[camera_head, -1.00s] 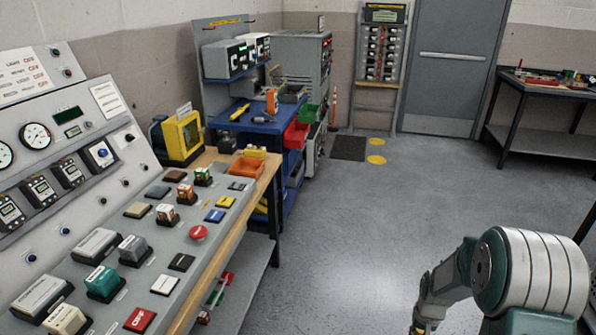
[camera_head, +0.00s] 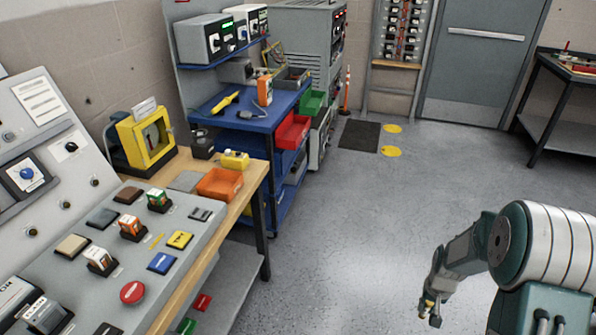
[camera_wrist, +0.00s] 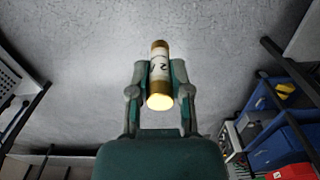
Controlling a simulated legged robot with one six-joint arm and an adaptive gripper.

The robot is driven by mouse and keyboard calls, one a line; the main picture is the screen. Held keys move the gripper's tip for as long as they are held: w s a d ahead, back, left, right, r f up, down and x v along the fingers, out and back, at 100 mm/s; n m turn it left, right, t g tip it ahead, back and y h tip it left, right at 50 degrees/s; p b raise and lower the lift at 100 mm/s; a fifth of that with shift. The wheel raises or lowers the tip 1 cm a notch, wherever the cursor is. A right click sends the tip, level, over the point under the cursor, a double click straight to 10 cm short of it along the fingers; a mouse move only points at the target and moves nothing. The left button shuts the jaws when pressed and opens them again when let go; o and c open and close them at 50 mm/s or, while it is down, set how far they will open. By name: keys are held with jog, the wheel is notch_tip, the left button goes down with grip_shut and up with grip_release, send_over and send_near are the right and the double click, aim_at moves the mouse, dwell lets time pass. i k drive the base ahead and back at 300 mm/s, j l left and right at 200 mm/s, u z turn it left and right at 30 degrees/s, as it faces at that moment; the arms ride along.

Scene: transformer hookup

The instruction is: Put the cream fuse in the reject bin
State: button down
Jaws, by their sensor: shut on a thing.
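The cream fuse (camera_wrist: 159,64), a cylinder with brass-coloured end caps and a dark mark on its pale middle, is held between the two fingers of my gripper (camera_wrist: 160,83) in the wrist view. In the head view my gripper (camera_head: 430,308) hangs over open floor at the lower right, and the fuse is too small to make out clearly. An orange open bin (camera_head: 220,184) sits on the wooden bench end. A red bin (camera_head: 293,132) and a green bin (camera_head: 312,103) hang on the blue cart's side. No reject label is readable on any bin.
The sloped control console (camera_head: 190,226) and wooden bench (camera_head: 257,172) fill the left. The blue cart (camera_head: 262,123) stands behind them, with an orange-and-white post (camera_head: 346,92) beyond. A dark table (camera_head: 560,82) is at the far right. The grey floor (camera_head: 350,230) between is clear.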

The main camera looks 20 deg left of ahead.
aim_at(221, 189)
jog(key=i+l, duration=0.1)
jog(key=i, duration=2.35)
jog(key=i+u, duration=0.1)
jog(key=u, duration=0.3)
jog(key=i+u, duration=0.15)
jog(key=u, duration=0.25)
jog(key=i+u, duration=0.1)
jog(key=u, duration=1.65)
